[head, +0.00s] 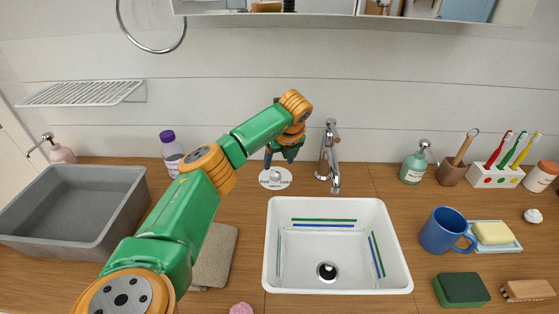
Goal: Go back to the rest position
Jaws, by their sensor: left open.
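My left arm reaches in from the lower left across the counter. My left gripper (279,161) points down near the back wall, left of the faucet (331,155). Its dark blue fingers are apart, with nothing visible between them. A white round item (275,183) lies on the counter just below the fingertips; whether they touch it is hard to tell. My right gripper is not in view. No drawer shows.
A white sink (403,275) is set in the wooden counter (350,182). A grey basin (70,240) stands left. A blue mug (441,232), soap dish (512,246), green sponge (461,290) and toothbrush holder (495,176) crowd the right. A mirror cabinet (420,22) hangs above.

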